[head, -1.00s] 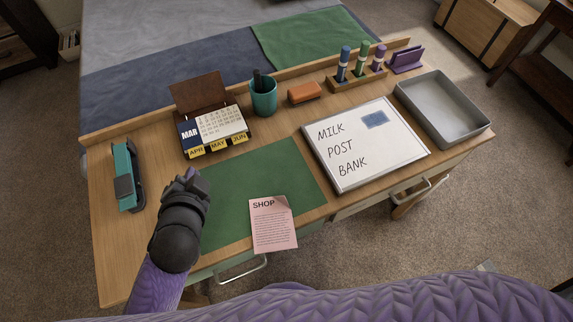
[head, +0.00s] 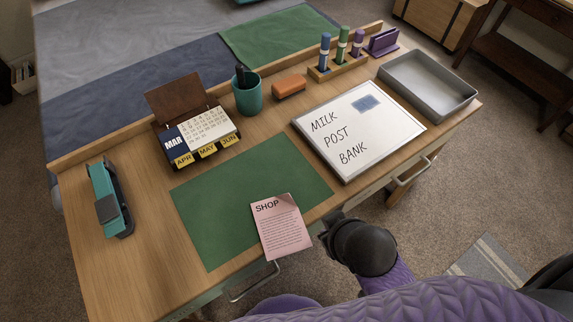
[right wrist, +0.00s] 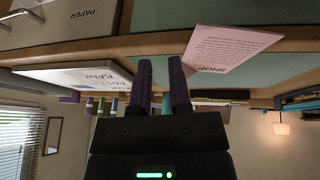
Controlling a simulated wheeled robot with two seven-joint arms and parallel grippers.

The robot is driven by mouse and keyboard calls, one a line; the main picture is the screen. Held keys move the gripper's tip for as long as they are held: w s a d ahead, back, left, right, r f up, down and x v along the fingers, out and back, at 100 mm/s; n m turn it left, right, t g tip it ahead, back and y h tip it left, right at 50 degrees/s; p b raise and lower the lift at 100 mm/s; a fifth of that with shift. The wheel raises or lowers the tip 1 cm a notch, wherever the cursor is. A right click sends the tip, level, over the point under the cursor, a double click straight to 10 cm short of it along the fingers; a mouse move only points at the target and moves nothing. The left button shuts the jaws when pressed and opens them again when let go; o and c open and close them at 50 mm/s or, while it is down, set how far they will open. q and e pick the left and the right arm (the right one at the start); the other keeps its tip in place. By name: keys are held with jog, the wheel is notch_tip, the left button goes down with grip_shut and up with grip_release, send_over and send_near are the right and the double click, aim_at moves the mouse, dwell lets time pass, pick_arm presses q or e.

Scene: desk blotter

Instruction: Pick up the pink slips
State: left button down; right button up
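A pink slip (head: 281,228) headed SHOP lies at the front edge of the green blotter (head: 225,205), its near end reaching past the desk's front edge. I cannot tell whether more slips lie under it. It also shows in the right wrist view (right wrist: 222,48), upside down, above and right of my fingers. My right gripper (head: 325,228) is just right of the slip, off the desk's front edge, not touching it. In the right wrist view its fingers (right wrist: 162,75) stand apart with nothing between them. My left gripper is out of view.
A whiteboard (head: 347,160) lies right of the blotter, with a grey tray (head: 430,88) beyond it. A calendar (head: 205,130), teal cup (head: 247,95), orange block (head: 289,88) and marker stand (head: 345,66) line the back. A teal stapler (head: 108,205) sits at left.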

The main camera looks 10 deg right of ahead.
jog(key=w+a+r+n+t+y, duration=0.4)
jog(key=w+a+r+n+t, duration=0.45)
jog(key=w+r, duration=0.55)
jog(key=w+a+r+n+t+y, duration=0.1)
jog(key=a+r+n+t+y, duration=0.2)
jog(key=a+r+n+y, duration=0.4)
jog(key=s+a+n+g+y, duration=0.5)
jog(key=a+n+g+y, duration=0.5)
jog(key=n, duration=0.6)
jog(key=s+d+f+n+g+h, duration=0.3)
jog(key=f+n+g+h, duration=0.5)
jog(key=f+n+g, duration=0.1)
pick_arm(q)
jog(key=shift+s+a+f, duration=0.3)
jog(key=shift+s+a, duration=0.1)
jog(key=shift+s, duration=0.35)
pick_arm(e)
jog(key=w+d+f+n+h, duration=0.1)
jog(key=w+d+f+h, duration=0.1)
jog(key=d+h, duration=0.3)
jog(key=w+d+f+n+h, duration=0.2)
jog(key=d+h, duration=0.4)
jog(key=d, duration=0.6)
jog(key=shift+w+d+f+h, duration=0.35)
jog(key=shift+w+f, duration=0.45)
jog(key=shift+w, duration=0.15)
jog(key=shift+t, duration=0.25)
